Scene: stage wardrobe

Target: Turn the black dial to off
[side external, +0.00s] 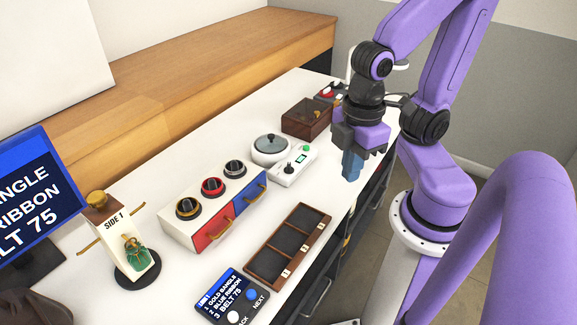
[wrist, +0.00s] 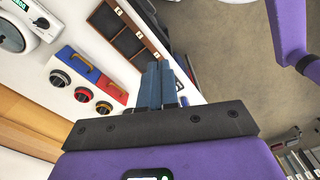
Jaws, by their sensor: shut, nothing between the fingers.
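A white control box (side external: 212,214) carries three dials in a row. In the wrist view the black dial (wrist: 61,78) is at upper left. Another small black knob (side external: 290,170) is on a white device with a screen. The dials' off marks are too small to read. My gripper (side external: 351,173) is shut and empty, pointing down near the table's front edge, right of the dials and touching none. Its blue fingers show together (wrist: 157,75).
A three-compartment wooden tray (side external: 263,268) lies in front of the control box. A round lidded pot (side external: 271,150) and a dark wooden box (side external: 306,120) stand farther back. A small stand labelled SIDE 1 (side external: 113,222) and a button panel (side external: 232,294) are nearer the camera.

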